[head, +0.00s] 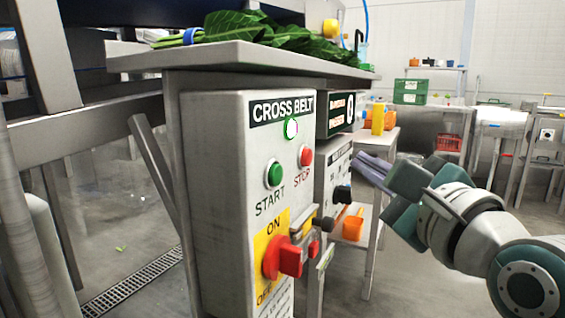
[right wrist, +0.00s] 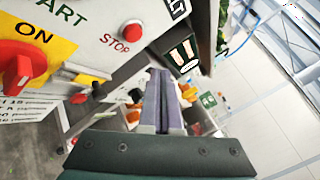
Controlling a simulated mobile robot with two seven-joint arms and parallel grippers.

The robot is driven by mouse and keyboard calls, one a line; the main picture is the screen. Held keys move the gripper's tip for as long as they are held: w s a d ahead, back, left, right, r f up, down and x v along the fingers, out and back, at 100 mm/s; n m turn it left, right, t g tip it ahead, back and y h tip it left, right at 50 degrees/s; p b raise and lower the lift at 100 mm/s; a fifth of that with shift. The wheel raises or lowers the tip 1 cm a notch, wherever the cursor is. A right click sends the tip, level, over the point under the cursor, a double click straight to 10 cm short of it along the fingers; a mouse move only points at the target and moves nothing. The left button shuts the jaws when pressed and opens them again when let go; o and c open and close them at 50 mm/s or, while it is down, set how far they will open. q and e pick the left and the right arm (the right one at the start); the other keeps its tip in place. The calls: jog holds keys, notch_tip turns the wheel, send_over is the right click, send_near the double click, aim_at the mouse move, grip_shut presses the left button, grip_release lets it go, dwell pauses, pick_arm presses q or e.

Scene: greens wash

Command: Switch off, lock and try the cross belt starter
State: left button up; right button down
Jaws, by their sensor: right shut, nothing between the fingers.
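The cross belt starter (head: 222,150) is a pale grey box under a steel table. Its lamp (head: 291,128) is lit green-white. Below are the green START button (head: 275,173) and red STOP button (head: 306,155), which also shows in the right wrist view (right wrist: 130,31). The red switch handle (head: 283,260) sits on a yellow ON/OFF plate (head: 262,243); I cannot tell its exact setting. It shows at the left in the right wrist view (right wrist: 17,68). My right gripper (head: 360,168) is shut and empty, right of the box and apart from it. My left gripper is not in view.
Green leaves (head: 270,34) lie on the steel table (head: 235,54) above the box. Beside the box are a second panel (head: 333,165) and small red, blue and orange items, partly hidden. A red crate (head: 447,143) stands farther back. Open floor lies right of the box.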

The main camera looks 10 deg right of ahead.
aim_at(306, 157)
jog(key=a, duration=0.1)
jog(key=w+a, duration=0.2)
jog(key=shift+w+a, duration=0.25)
jog(key=shift+a, duration=0.15)
jog(key=shift+a, duration=0.1)
dwell(1.8)
jog(key=shift+w+a, duration=0.2)
jog(key=shift+w, duration=0.05)
jog(key=shift+w+a, duration=0.25)
jog(key=shift+a, duration=0.15)
dwell(0.8)
jog(key=shift+s+d, duration=0.5)
jog(key=shift+d, duration=0.2)
jog(key=shift+p, duration=0.3)
